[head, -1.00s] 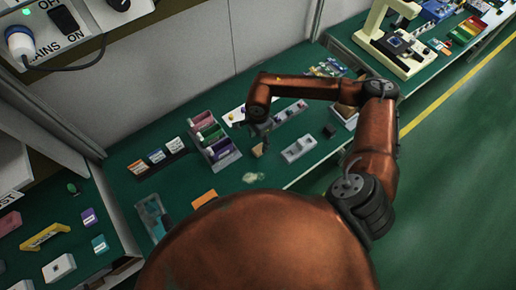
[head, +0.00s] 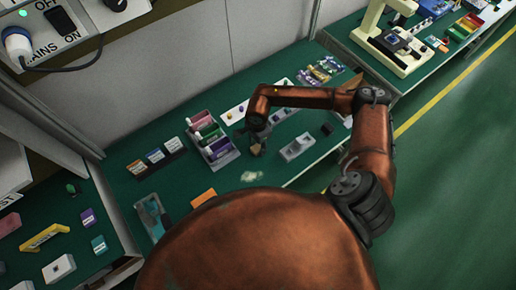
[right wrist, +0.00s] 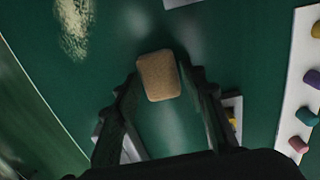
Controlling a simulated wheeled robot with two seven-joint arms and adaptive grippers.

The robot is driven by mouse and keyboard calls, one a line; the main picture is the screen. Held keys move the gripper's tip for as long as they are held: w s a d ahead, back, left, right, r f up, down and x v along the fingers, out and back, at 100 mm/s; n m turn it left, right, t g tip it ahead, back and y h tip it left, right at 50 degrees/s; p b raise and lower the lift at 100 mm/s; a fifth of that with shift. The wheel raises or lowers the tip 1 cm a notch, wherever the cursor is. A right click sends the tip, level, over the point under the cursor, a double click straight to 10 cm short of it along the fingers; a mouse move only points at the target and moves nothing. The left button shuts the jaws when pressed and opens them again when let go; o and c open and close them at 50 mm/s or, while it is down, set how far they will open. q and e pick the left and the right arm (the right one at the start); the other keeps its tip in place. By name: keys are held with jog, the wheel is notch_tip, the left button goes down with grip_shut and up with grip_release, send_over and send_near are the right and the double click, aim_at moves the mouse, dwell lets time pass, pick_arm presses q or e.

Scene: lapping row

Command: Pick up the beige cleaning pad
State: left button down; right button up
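The beige cleaning pad (right wrist: 159,76) is a small rounded block lying on the green bench top. In the right wrist view it sits between the fingertips of my right gripper (right wrist: 158,72), with the fingers spread on either side. In the head view the gripper (head: 257,146) is low over the bench from above, and the pad is mostly hidden at its tips. I cannot tell whether a finger touches the pad. My left gripper is not in view.
A pale smear (head: 251,176) lies on the bench near the pad. A grey rack of bottles (head: 225,160) stands to the left, a grey block (head: 297,147) to the right. A white strip with coloured pegs (right wrist: 300,95) and a black block (head: 327,129) are near.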

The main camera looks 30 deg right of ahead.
jog(key=c, duration=0.7)
jog(key=shift+r, duration=0.15)
jog(key=shift+r, duration=0.6)
jog(key=s+a+r, duration=0.9)
jog(key=s+r, duration=0.1)
jog(key=r, duration=0.1)
jog(key=shift+a+r, duration=0.3)
jog(key=shift+a, duration=0.05)
jog(key=shift+s, duration=0.1)
